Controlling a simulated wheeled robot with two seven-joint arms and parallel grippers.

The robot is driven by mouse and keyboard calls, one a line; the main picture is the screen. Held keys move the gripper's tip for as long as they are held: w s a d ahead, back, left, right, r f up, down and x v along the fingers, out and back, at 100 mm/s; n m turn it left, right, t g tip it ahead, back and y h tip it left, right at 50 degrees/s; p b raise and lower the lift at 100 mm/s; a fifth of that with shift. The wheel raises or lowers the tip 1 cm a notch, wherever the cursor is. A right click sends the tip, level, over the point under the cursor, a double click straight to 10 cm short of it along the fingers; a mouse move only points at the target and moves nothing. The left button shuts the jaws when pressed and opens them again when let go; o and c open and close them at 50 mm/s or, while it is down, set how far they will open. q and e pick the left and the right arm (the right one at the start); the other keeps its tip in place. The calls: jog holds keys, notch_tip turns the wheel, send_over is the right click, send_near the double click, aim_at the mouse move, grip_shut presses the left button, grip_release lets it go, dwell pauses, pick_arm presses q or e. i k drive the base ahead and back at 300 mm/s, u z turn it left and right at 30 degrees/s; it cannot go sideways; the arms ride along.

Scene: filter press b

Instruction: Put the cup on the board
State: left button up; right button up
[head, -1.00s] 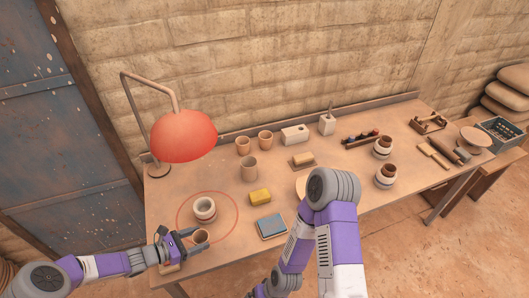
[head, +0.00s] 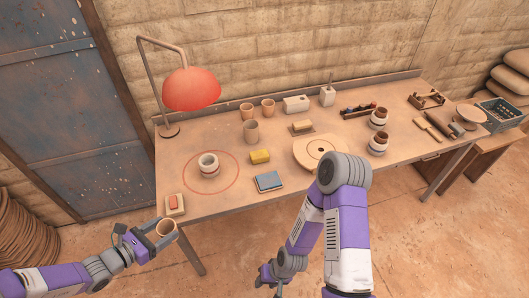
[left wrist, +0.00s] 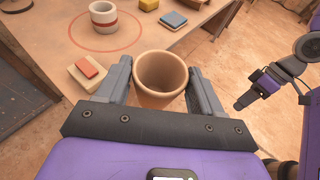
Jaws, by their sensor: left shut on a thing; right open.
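A plain tan cup (head: 166,228) is held in my left gripper (head: 163,230), upright, in front of the table's front left edge. In the left wrist view the cup (left wrist: 161,80) sits between the two fingers, its open mouth towards the camera and apparently empty. My right gripper (head: 269,276) is open and empty, low in front of the table.
A banded cup (head: 208,164) stands inside a red ring on the table. Near it are a yellow block (head: 260,157), a blue pad (head: 269,181) and a small tray with a reddish block (head: 174,203). A red lamp (head: 191,88) and several cups stand behind.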

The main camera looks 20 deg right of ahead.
aim_at(322, 150)
jog(key=z, duration=2.15)
jog(key=i, duration=1.15)
jog(key=u, duration=2.1)
